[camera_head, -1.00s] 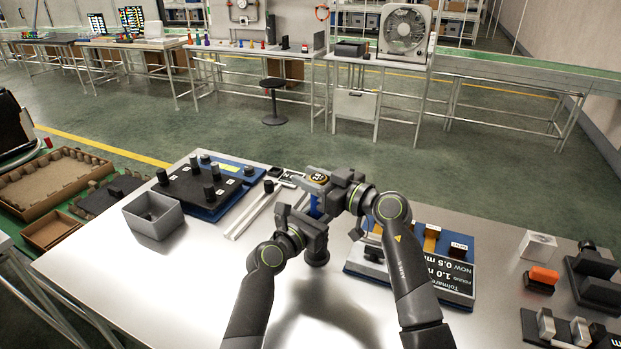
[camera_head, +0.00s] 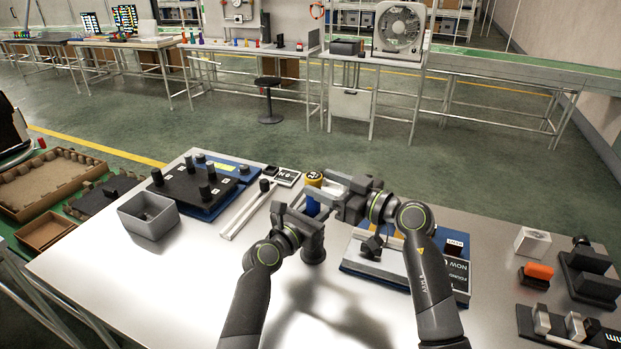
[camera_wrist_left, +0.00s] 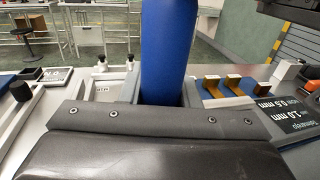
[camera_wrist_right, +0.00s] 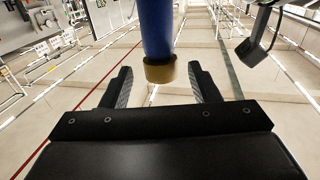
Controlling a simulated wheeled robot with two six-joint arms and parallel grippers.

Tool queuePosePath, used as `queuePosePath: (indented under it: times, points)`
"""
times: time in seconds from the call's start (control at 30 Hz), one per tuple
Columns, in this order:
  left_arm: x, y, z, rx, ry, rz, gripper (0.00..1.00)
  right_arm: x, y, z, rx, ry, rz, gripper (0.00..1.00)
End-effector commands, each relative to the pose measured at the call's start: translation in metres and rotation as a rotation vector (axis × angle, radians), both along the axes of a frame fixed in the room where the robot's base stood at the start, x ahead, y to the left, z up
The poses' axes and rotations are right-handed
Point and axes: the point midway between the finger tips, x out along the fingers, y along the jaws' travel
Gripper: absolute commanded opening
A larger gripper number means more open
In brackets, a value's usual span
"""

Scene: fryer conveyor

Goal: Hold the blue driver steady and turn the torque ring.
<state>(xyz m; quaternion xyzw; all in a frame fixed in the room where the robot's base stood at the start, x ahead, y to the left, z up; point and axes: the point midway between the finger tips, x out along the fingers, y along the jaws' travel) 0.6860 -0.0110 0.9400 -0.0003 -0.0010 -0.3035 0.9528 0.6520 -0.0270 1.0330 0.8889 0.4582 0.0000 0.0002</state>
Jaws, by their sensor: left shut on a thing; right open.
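The blue driver (camera_head: 312,207) stands upright above the table, with a yellow torque ring (camera_head: 314,178) at its top. My left gripper (camera_head: 303,208) is shut on its blue body. My right gripper (camera_head: 331,189) is open, just right of the ring. In the right wrist view the ring (camera_wrist_right: 160,70) lies ahead between the spread fingers, with a gap on both sides.
A grey bin (camera_head: 149,214) and a blue base with black pegs (camera_head: 203,187) are at left. A blue board with a text panel (camera_head: 457,278) lies under my right arm. An orange-topped block (camera_head: 539,272) and black fixtures (camera_head: 590,274) are at right. The front middle is clear.

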Motion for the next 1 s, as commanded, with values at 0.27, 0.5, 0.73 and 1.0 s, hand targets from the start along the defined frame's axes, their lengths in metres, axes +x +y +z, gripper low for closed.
queuePosePath:
  times: [0.27, 0.5, 0.73, 1.0]
  points:
    - [0.0, 0.0, 0.0, 0.001, -0.001, 0.001, 0.0, -0.03, -0.044, -0.001, -0.004, 0.0, -0.002, 0.55]
    - [0.0, 0.0, 0.0, 0.001, -0.001, 0.001, 0.0, -0.04, -0.055, 0.0, 0.0, 0.001, 0.001, 0.55]
    - [0.0, 0.0, 0.0, 0.001, -0.001, 0.001, 0.0, -0.04, -0.055, 0.0, 0.0, 0.001, 0.001, 0.55]
    - [0.0, 0.0, 0.0, 0.001, -0.001, 0.001, 0.51, -0.04, -0.055, 0.0, 0.0, 0.001, 0.001, 0.55]
